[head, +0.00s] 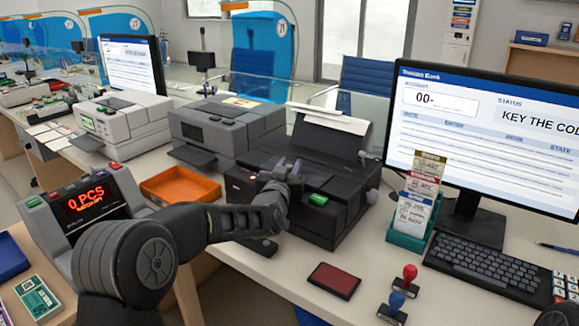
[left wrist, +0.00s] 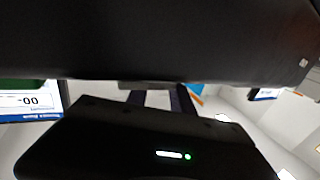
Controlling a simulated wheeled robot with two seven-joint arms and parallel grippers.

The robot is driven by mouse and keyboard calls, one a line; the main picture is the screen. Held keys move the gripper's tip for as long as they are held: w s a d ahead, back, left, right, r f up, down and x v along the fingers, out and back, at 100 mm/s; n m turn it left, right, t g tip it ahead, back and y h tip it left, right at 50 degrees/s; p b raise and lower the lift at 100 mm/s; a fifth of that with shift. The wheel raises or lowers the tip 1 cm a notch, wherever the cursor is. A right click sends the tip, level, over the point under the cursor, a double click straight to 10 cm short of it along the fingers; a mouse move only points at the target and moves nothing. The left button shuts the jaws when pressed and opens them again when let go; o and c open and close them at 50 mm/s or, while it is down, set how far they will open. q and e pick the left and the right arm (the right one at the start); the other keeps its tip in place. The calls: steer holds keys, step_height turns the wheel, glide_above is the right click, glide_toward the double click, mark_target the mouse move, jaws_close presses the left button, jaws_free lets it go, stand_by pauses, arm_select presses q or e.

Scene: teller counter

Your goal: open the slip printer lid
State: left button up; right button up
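The slip printer (head: 325,217) is the black machine at the middle of the counter in the head view. It has a green button on its front right, and a dark sloped panel (head: 325,148) rises at its back with white paper on top. My left gripper (head: 287,167) is over the printer's front left top, its two fingers slightly apart and pointing away from me. In the left wrist view the fingers (left wrist: 161,97) show a gap with nothing visible between them. A large dark surface (left wrist: 160,40) lies just beyond them; I cannot tell whether they touch it.
An orange tray (head: 180,186) and a counter display (head: 88,207) reading 0 PCS are at left. A grey machine (head: 225,128) stands behind the tray. A slip holder (head: 412,226), monitor and keyboard (head: 487,262) are at right.

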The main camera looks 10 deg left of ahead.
arm_select(q)
jaws_close()
stand_by(1.1)
